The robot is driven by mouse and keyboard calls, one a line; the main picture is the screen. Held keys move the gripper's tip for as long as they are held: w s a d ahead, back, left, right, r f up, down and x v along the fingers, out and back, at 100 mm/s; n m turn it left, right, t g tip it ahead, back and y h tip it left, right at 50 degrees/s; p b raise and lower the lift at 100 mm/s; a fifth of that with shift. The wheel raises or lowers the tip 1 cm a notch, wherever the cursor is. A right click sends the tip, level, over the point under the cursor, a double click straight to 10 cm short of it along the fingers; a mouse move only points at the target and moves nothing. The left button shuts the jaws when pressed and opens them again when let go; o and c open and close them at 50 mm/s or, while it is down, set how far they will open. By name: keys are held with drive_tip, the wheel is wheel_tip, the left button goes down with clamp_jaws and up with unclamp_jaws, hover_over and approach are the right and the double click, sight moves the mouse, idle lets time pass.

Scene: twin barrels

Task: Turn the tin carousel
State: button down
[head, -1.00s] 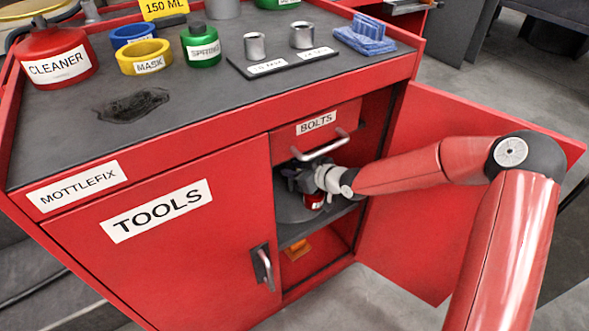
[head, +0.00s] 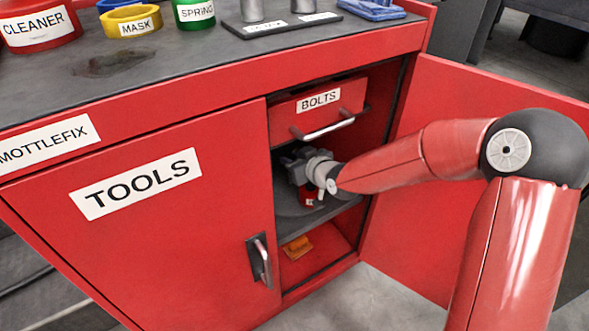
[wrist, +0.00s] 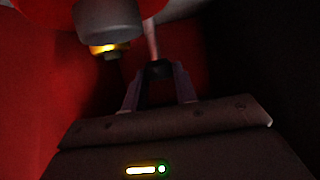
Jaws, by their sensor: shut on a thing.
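The tin carousel (head: 290,203) is a dark grey round plate on the upper shelf inside the open right side of the red cabinet. A small red tin (head: 308,196) with a white label stands on it, partly hidden by my wrist. My gripper (head: 291,163) is inside, above the plate and below the drawer. In the wrist view my gripper (wrist: 158,72) has its fingers closed on a small dark piece at the end of a thin pale post (wrist: 151,40). The view is dark, and how the post joins the carousel is unclear.
The BOLTS drawer (head: 318,108) with its bar handle (head: 322,130) is just above my gripper. The open red door (head: 440,190) is to the right, behind my arm. The TOOLS door (head: 170,230) is shut at left. An orange item (head: 297,248) lies on the lower shelf.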

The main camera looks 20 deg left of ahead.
idle(0.4)
drive_tip(key=c, duration=1.1)
unclamp_jaws()
drive_tip(key=p+v, duration=0.1)
drive_tip(key=v, duration=0.6)
drive_tip(key=shift+p, duration=0.35)
drive_tip(key=shift+s+d+r, duration=0.1)
drive_tip(key=shift+s+d, duration=0.2)
drive_tip(key=shift+s, duration=0.05)
